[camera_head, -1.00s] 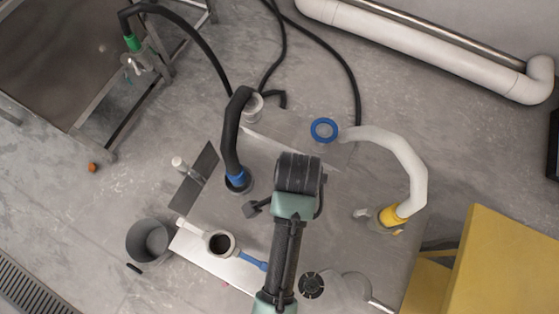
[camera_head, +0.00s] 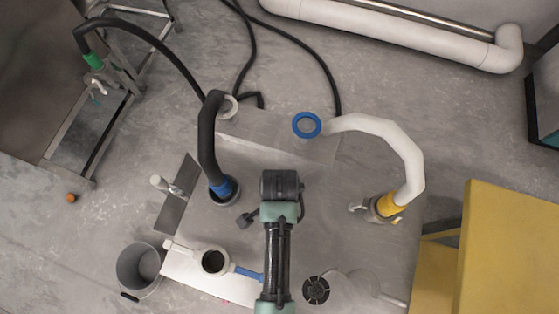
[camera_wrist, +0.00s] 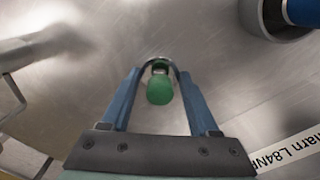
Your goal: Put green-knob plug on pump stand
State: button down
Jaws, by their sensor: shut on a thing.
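The green knob (camera_wrist: 159,92) of the plug sits between the blue fingers of my gripper (camera_wrist: 159,72) in the wrist view. A small metal ring or rim shows around the knob's far side. My gripper is shut on the plug. In the head view, my wrist hides the gripper and the plug. Below it is a wide grey metal surface (camera_head: 345,225) carrying hose fittings, perhaps the pump stand. I cannot tell for sure which part is the pump stand, or whether the plug touches the surface.
A black hose (camera_head: 210,145) with a blue end stands left of my arm. A white hose (camera_head: 402,150) with a yellow collar (camera_head: 388,205) curves on the right. A blue ring (camera_head: 307,124) is at the back. A grey bucket (camera_head: 139,268) and yellow block (camera_head: 510,250) stand at the sides.

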jog(key=shift+f, duration=0.15)
jog(key=shift+c, duration=0.7)
grip_release()
notch_tip(320, 180, up, 12)
jog(key=p, duration=0.2)
jog(key=shift+r+p, duration=0.2)
jog(key=shift+p, duration=0.2)
